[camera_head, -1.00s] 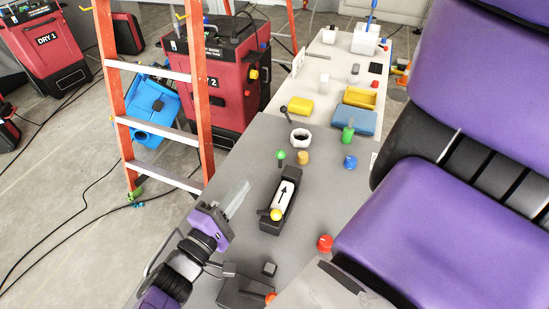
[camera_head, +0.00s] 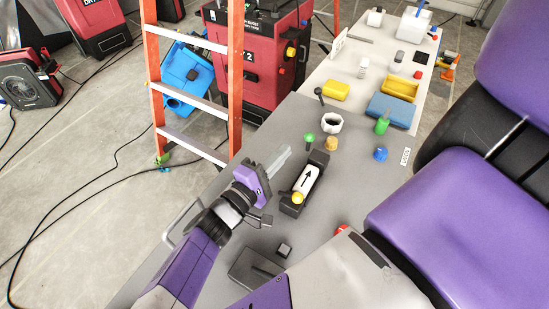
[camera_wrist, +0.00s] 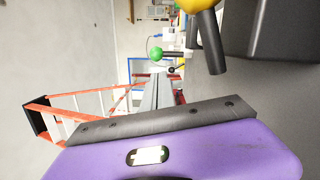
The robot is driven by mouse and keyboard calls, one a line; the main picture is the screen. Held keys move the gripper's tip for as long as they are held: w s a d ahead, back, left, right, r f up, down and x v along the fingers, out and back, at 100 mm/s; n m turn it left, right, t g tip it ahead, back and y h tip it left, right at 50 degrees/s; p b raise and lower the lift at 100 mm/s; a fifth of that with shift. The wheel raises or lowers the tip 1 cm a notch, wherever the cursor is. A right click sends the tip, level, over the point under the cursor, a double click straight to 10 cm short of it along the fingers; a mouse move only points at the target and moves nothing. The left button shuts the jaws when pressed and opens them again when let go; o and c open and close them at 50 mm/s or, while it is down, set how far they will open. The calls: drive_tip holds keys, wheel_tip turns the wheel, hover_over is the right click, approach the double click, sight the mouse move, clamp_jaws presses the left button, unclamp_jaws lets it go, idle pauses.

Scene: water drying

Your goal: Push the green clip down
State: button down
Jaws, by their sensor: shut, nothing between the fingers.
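The green clip shows as a round green knob (camera_head: 309,138) on a dark stem at the far end of a black block (camera_head: 305,186) with a white arrow label. A yellow knob (camera_head: 298,198) is at the block's near end. My gripper (camera_head: 285,152) is shut and empty, with its thin grey fingers to the left of the block, pointing toward the green knob and apart from it. In the wrist view the green knob (camera_wrist: 155,53) is beyond the shut fingers (camera_wrist: 163,80), and the yellow knob (camera_wrist: 195,4) is at the top edge.
A black box (camera_head: 254,270) lies in front.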

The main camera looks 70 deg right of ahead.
sight(308, 142)
drive_tip(key=shift+p+x, duration=0.35)
drive_tip(key=shift+x, duration=2.2)
